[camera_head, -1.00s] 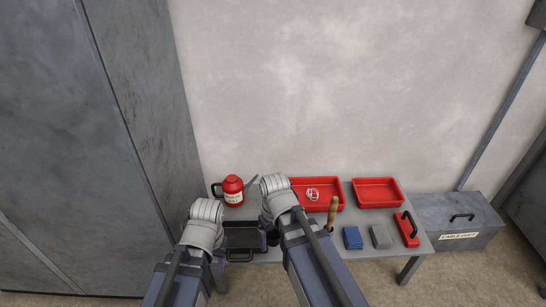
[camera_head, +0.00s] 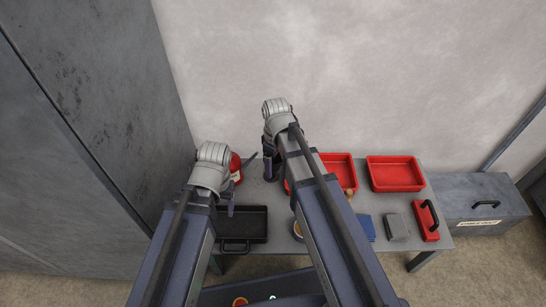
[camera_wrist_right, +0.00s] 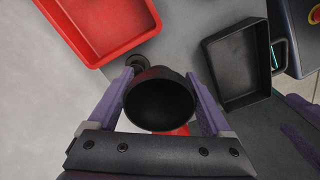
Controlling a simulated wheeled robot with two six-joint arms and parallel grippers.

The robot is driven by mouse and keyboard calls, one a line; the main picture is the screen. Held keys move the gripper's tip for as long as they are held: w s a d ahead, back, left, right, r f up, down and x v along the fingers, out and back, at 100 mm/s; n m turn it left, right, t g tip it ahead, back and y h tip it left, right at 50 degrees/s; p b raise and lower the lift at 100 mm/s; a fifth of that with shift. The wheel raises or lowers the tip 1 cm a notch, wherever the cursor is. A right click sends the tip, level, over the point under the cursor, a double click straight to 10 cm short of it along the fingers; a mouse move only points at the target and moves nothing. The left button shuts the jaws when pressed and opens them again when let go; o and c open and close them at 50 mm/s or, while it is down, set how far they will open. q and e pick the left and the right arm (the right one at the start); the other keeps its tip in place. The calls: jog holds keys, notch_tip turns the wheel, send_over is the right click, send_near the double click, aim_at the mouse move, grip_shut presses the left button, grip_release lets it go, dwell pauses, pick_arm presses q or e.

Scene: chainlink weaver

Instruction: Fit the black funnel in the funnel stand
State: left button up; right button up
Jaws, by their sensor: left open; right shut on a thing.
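My right gripper (camera_wrist_right: 160,95) is shut on the black funnel (camera_wrist_right: 160,100), one purple finger on each side, with its wide round mouth facing the right wrist camera. In the head view my right gripper (camera_head: 271,168) is over the back left of the table, mostly hidden by its own arm. A small dark round part (camera_wrist_right: 137,62) shows just beyond the funnel's rim; I cannot tell whether it belongs to the funnel stand. My left gripper (camera_head: 229,204) is open and appears empty, above the table's left side near the black tray; its fingertips are partly hidden.
A black tray (camera_head: 262,211) lies at the table's left. A red container (camera_head: 236,168) stands behind my left wrist. Red trays (camera_head: 395,173) (camera_head: 343,160) lie at the back. A blue stack (camera_head: 366,227), grey stack (camera_head: 398,226) and red handled case (camera_head: 427,221) are at the right.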

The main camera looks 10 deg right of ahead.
pick_arm(q)
notch_tip(320, 180, down, 3)
jog(key=shift+f+b, duration=0.1)
jog(key=shift+b, duration=0.9)
pick_arm(e)
jog(key=w+f+n, duration=0.3)
jog(key=w+n, duration=0.1)
jog(key=w, duration=0.2)
jog(key=shift+w+d, duration=0.2)
jog(key=shift+w, duration=0.2)
jog(key=shift+f, duration=0.15)
pick_arm(q)
notch_tip(320, 180, down, 8)
jog(key=b, duration=0.7)
jog(key=shift+b, duration=0.4)
pick_arm(e)
notch_tip(320, 180, down, 8)
jog(key=shift+r, duration=0.2)
pick_arm(q)
jog(key=shift+r, duration=0.2)
pick_arm(e)
jog(key=o, duration=1.3)
pick_arm(q)
jog(key=shift+r, duration=0.15)
pick_arm(e)
jog(key=shift+r, duration=0.2)
